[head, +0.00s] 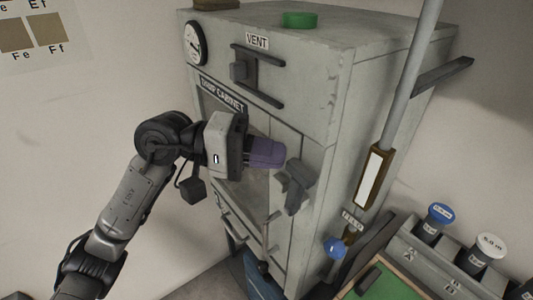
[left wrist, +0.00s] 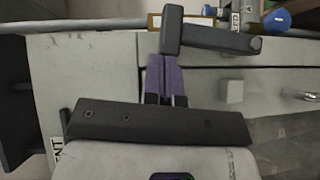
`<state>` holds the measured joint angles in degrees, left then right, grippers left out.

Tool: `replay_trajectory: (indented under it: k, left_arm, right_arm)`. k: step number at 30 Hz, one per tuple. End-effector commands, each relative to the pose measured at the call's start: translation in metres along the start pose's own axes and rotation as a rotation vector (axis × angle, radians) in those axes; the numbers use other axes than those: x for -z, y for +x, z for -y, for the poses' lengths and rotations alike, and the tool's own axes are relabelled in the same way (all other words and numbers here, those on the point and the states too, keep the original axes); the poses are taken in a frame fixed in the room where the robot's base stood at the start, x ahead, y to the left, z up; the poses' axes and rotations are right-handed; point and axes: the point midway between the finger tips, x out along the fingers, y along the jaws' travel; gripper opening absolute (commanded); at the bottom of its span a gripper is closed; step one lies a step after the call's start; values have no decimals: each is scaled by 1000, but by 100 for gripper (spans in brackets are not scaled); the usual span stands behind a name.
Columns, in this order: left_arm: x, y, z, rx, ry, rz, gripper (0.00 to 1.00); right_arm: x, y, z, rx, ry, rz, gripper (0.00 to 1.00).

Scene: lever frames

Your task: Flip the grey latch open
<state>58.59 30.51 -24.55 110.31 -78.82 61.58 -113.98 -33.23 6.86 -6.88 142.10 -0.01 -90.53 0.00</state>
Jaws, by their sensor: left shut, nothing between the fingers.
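The grey latch (head: 298,187) is a dark grey handle on the front of the grey cabinet (head: 320,95), near its right edge. In the left wrist view the latch (left wrist: 215,38) shows as a dark bar with a thicker block at its left end. My left gripper (head: 278,154) is shut and empty, its purple fingers just above and left of the latch in the head view. In the left wrist view the fingertips (left wrist: 165,60) reach up to the latch's block; I cannot tell whether they touch. My right gripper is out of view.
A vent slider (head: 243,70) and a round gauge (head: 195,43) sit higher on the cabinet front. A long grey pole lever (head: 405,85) stands to the right. A blue knob (head: 335,247) and a rack with jars (head: 440,215) are at lower right.

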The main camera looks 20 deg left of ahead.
Motion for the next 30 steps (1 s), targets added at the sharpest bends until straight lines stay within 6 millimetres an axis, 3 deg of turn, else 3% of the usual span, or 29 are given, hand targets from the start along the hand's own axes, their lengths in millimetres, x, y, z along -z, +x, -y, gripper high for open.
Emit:
replay_trajectory:
  k: [20,26,30]
  left_arm:
    - [0,0,0,12,12,3,0]
    - [18,-23,3,14,10,-11,0]
    - [28,-52,1,16,10,-18,0]
  right_arm:
    - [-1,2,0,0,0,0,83]
    - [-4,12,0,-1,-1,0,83]
    - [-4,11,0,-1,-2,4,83]
